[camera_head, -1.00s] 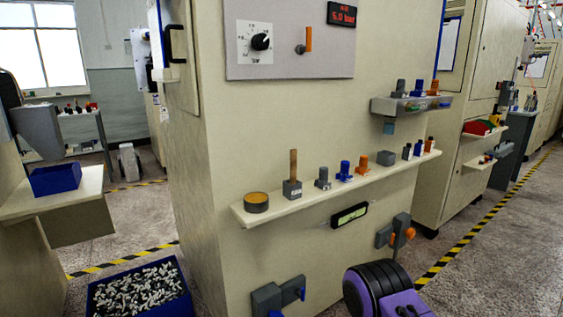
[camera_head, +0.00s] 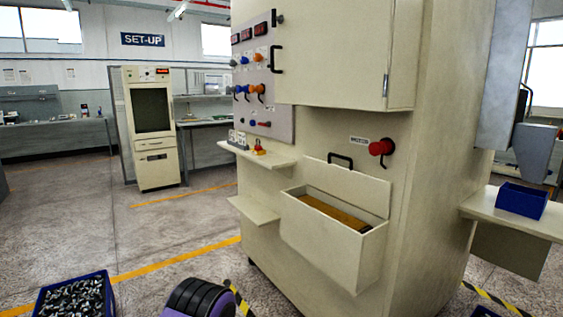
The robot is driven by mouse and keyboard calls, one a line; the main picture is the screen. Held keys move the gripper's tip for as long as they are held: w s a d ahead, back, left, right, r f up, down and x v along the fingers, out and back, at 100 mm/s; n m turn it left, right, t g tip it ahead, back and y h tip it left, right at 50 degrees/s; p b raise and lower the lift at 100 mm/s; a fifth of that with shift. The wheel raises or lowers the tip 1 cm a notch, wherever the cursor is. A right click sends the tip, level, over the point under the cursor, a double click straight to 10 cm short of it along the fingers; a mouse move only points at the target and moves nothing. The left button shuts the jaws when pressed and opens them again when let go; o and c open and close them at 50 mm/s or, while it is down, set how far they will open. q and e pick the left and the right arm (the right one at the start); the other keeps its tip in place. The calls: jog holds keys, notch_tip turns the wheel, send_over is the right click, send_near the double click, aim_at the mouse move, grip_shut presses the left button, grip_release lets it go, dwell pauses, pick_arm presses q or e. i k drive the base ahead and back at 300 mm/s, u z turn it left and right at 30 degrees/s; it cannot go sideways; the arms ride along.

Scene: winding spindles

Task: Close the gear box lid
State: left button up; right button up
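The gear box (camera_head: 325,245) is a cream box fixed low on the front of the cream machine, right of centre in the head view. Its lid (camera_head: 352,186) stands open, tilted up at the back against the machine, with a black handle (camera_head: 341,159) at its top edge. A brown-orange surface (camera_head: 335,208) shows inside the box. Neither of my grippers is in view. A black and purple part of mine shows at the bottom edge, left of the box and apart from it.
A red knob (camera_head: 381,147) sticks out right of the lid. Cream shelves (camera_head: 254,209) jut out left of the box. A blue bin of metal parts (camera_head: 76,296) stands on the floor at lower left. A side shelf (camera_head: 509,217) holds a blue tray (camera_head: 522,199). The floor at left is open.

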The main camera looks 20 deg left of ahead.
aim_at(373, 195)
jog(key=u, duration=0.8)
jog(key=i, duration=0.95)
jog(key=z, duration=0.15)
